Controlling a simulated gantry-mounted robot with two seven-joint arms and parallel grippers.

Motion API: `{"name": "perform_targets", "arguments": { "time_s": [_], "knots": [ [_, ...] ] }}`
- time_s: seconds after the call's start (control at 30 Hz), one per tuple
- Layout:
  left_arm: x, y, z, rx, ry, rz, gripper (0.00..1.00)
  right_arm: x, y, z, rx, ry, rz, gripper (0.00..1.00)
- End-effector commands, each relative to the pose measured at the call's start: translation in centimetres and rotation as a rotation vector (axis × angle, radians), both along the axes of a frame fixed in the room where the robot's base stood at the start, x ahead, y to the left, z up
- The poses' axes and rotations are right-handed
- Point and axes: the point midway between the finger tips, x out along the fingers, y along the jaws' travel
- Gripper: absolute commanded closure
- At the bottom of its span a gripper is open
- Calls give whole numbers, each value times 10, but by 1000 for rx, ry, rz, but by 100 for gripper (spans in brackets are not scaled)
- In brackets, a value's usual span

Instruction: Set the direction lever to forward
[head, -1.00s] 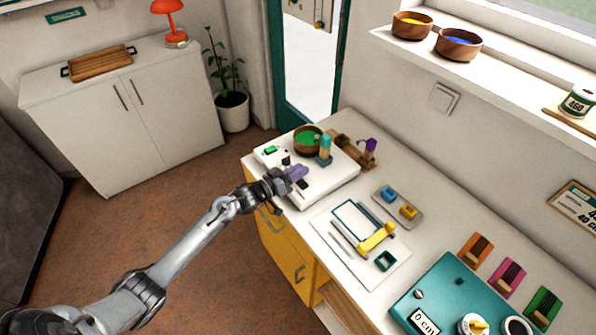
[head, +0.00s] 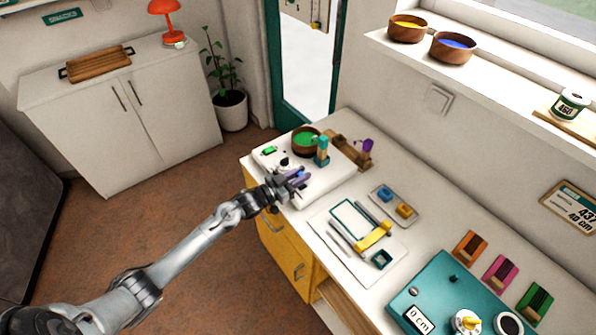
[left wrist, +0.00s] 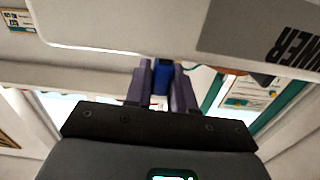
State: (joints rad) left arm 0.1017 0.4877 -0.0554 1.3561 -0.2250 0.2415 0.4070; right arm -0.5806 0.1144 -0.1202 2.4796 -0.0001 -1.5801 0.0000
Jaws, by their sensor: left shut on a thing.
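The white bead machine (head: 318,186) stands at the left end of the white counter. It carries a brown bowl with green contents (head: 305,136), a teal-topped post (head: 322,146) and a green button (head: 268,150). My left gripper (head: 299,178), with purple fingers, is at the machine's near side. In the left wrist view its fingers (left wrist: 162,82) are shut on a small blue piece (left wrist: 162,70), apparently the direction lever's handle. The lever's base and its setting marks are hidden or too small to read. My right gripper is not in view.
Right of the machine lie a tray with blue and yellow blocks (head: 389,213), a white board with a yellow-handled tool (head: 373,238) and a teal box (head: 446,284). A wooden stand (head: 352,152) is behind the machine. Bowls stand on the sill above.

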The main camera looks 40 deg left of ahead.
Motion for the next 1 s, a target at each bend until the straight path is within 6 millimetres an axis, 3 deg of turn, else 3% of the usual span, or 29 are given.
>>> {"name": "perform_targets", "arguments": {
  "time_s": [0.5, 1.0],
  "knots": [
    [-4, -15, -3, 325, -85, -1, 100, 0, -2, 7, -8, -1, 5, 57],
    [-5, -17, -4, 381, -101, 0, 100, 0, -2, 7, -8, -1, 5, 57]
  ]
}}
